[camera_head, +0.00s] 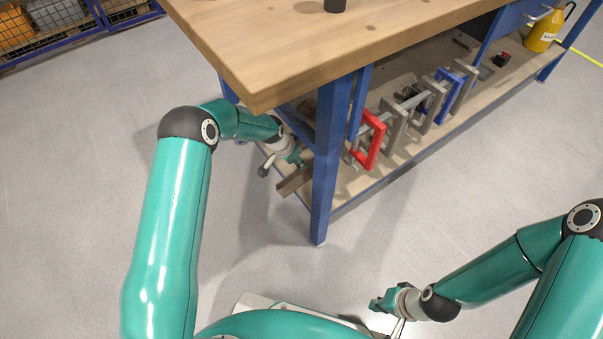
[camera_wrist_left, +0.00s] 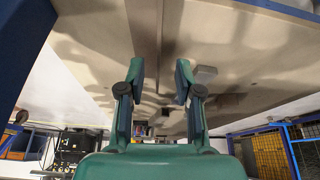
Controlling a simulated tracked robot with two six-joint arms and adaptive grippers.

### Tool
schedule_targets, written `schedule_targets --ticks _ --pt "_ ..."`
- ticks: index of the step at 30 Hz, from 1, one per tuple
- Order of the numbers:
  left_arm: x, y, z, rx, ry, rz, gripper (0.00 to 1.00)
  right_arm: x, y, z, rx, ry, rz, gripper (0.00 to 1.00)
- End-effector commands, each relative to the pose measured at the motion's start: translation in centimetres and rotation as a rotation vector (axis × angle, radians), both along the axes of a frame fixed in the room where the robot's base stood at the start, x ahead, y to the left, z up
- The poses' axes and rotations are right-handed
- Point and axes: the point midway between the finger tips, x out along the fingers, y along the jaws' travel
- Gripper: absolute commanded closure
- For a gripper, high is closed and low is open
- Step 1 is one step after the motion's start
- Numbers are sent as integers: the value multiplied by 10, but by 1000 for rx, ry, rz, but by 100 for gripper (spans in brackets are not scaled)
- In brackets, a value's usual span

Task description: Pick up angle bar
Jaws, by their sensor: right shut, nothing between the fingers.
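The angle bar (camera_head: 295,180) is a brown metal length at the near left end of the lower shelf, partly hidden by the table leg. My left gripper (camera_head: 297,158) is at the bar under the table, small and partly hidden in the head view. In the left wrist view, the left gripper's fingers (camera_wrist_left: 159,70) are apart. A long strip that looks like the angle bar (camera_wrist_left: 145,25) runs in line with the gap between them; I see no finger closed on it. My right gripper (camera_head: 377,303) is shut and empty above the floor, away from the table.
The wooden tabletop (camera_head: 290,40) overhangs the left arm, and a blue table leg (camera_head: 328,160) stands right of the left gripper. A red clamp (camera_head: 370,140) and several grey and blue ones line the shelf (camera_head: 430,135). A yellow canister (camera_head: 545,30) stands far right.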

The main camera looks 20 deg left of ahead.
Motion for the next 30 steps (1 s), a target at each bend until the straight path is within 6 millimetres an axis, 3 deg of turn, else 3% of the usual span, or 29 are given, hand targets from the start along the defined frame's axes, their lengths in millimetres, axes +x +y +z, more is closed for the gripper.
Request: schedule_targets --ticks 12,22,28,30 --pt "16 -12 -47 -2 0 1 66 0 0 -28 0 0 0 100" --pt "18 -14 -51 -2 0 1 66 0 0 -28 0 0 0 100" --pt "18 -13 -51 -2 0 1 99 0 0 -28 0 0 0 100" --pt "18 -13 -51 -1 0 2 100 0 0 -28 0 0 0 100"
